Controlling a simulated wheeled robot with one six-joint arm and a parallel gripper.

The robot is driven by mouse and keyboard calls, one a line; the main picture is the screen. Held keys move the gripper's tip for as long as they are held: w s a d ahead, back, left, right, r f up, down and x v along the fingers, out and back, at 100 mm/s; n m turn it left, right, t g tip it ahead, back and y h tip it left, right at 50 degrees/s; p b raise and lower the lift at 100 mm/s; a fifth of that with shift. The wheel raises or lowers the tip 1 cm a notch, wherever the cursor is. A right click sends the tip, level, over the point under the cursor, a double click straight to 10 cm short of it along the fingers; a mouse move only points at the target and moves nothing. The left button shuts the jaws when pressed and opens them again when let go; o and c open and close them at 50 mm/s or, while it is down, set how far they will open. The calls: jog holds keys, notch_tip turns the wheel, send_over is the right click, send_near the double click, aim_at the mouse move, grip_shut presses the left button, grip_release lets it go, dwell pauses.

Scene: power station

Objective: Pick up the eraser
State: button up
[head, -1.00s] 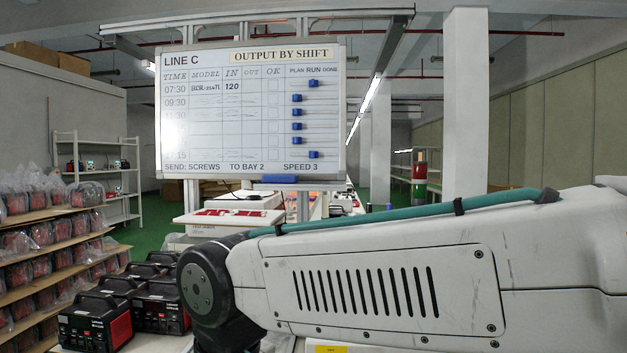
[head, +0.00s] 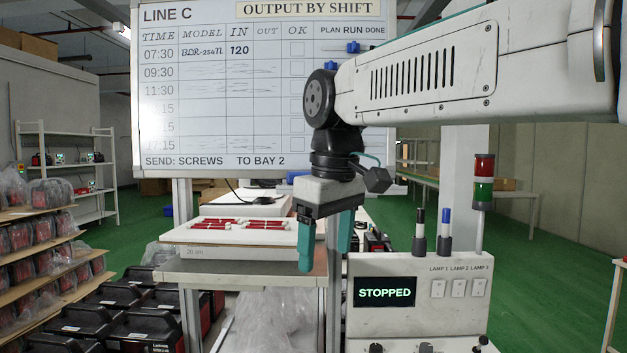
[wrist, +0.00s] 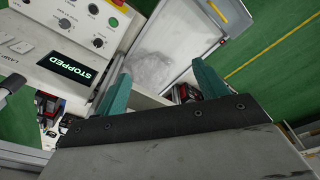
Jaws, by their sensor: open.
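My gripper (head: 325,246) hangs fingers down in front of the lower right of the whiteboard (head: 215,110). Its two teal fingers are apart with nothing between them. In the wrist view my gripper (wrist: 160,88) also shows spread and empty fingers. The eraser is not clearly visible now. A small blue patch (head: 292,177) shows just left of my wrist under the board's bottom edge; I cannot tell if it is the eraser. My arm covers the board's lower right edge. No eraser shows in the wrist view.
A control box (head: 418,300) reading STOPPED stands right of my gripper, with black and blue markers (head: 445,225) and a red-green signal lamp (head: 483,180). A bench (head: 240,268) with red parts lies left and below. Black-red units (head: 140,325) fill the lower left. Green floor is open at right.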

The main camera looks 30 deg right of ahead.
jog(key=w+d+r+n, duration=0.4)
jog(key=w+d+r, duration=0.1)
jog(key=w+r, duration=0.55)
jog(key=w+d+r+n, duration=0.3)
jog(key=w+d+r, duration=0.3)
jog(key=w+r, duration=0.4)
jog(key=shift+t, duration=0.3)
jog(key=f, duration=0.7)
jog(key=w+f, duration=0.1)
jog(key=f, duration=0.2)
jog(key=shift+a+f, duration=0.1)
jog(key=shift+f, duration=0.1)
jog(key=c, duration=1.1)
